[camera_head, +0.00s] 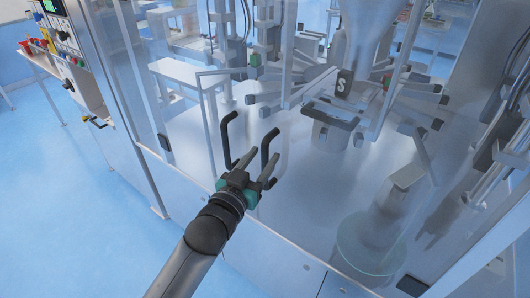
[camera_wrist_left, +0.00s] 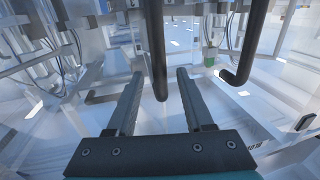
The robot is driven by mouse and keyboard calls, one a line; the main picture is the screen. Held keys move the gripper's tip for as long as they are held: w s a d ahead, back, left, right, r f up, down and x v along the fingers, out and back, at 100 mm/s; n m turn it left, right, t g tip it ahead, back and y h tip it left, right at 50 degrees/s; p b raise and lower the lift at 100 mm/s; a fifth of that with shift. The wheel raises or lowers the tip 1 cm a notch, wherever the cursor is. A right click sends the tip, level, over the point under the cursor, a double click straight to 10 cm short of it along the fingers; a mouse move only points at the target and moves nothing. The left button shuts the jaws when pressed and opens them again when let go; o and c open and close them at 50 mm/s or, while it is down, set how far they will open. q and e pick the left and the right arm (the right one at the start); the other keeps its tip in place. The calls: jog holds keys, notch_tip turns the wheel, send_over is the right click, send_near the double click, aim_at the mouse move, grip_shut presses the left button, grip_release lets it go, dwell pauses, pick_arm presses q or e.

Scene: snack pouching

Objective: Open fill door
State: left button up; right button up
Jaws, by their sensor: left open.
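The fill doors are clear panels on the machine's front, each with a black bar handle. The left handle (camera_head: 226,142) and the right handle (camera_head: 266,150) stand close together in the head view. My left gripper (camera_head: 264,156) is open and points at the handles from below. In the left wrist view, one handle (camera_wrist_left: 157,45) hangs in line with the gap between the open fingers of my gripper (camera_wrist_left: 160,74). No grip on it shows. The other handle (camera_wrist_left: 248,45) is to the right, outside the fingers. My right gripper is not in view.
Behind the clear panels are metal machine parts, a funnel (camera_head: 368,35) and a black block marked S (camera_head: 343,84). A control panel (camera_head: 58,30) and a side bench with small coloured bins (camera_head: 37,45) stand at the left. The blue floor (camera_head: 60,200) is open at lower left.

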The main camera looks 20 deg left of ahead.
pick_arm(q)
jog(key=shift+w+d, duration=0.15)
jog(key=shift+w, duration=0.9)
jog(key=shift+c, duration=0.2)
grip_shut()
dwell(0.6)
